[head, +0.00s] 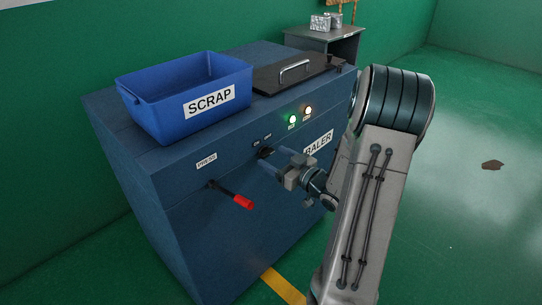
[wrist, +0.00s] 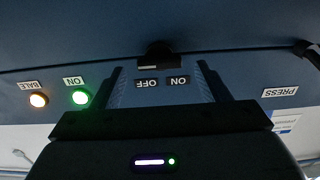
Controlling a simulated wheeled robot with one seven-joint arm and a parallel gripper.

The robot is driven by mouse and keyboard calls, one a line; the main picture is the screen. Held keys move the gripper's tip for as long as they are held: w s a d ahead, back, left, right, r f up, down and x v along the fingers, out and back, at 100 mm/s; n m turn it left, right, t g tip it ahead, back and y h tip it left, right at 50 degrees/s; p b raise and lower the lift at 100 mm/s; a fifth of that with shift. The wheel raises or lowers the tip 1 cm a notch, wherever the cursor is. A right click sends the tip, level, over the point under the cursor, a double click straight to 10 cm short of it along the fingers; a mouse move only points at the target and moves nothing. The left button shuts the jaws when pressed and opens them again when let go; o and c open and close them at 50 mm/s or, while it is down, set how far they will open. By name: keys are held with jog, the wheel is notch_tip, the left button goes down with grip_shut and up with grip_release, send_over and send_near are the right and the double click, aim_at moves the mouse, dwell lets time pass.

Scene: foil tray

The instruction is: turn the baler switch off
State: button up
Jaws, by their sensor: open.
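The baler (head: 190,220) is a big dark blue cabinet. Its switch (head: 265,152) is a small black knob on the front face, and it also shows in the wrist view (wrist: 156,54). The OFF label (wrist: 147,82) and ON label (wrist: 178,81) appear upside down beside it. Which way the switch points is not clear. A green ON lamp (head: 292,119) is lit. My gripper (head: 277,161) is open and empty in front of the switch; in the wrist view the switch lies between the fingers' lines. Contact cannot be told.
A PRESS lever with a red grip (head: 243,202) sticks out left of my gripper. A lit BALE lamp (head: 308,111) is beside the green one. A blue SCRAP bin (head: 165,115) and a dark lid with a handle (head: 280,80) are on top. Open floor lies right.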

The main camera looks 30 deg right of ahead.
aim_at(266, 153)
jog(key=shift+x, duration=1.2)
jog(key=c, duration=1)
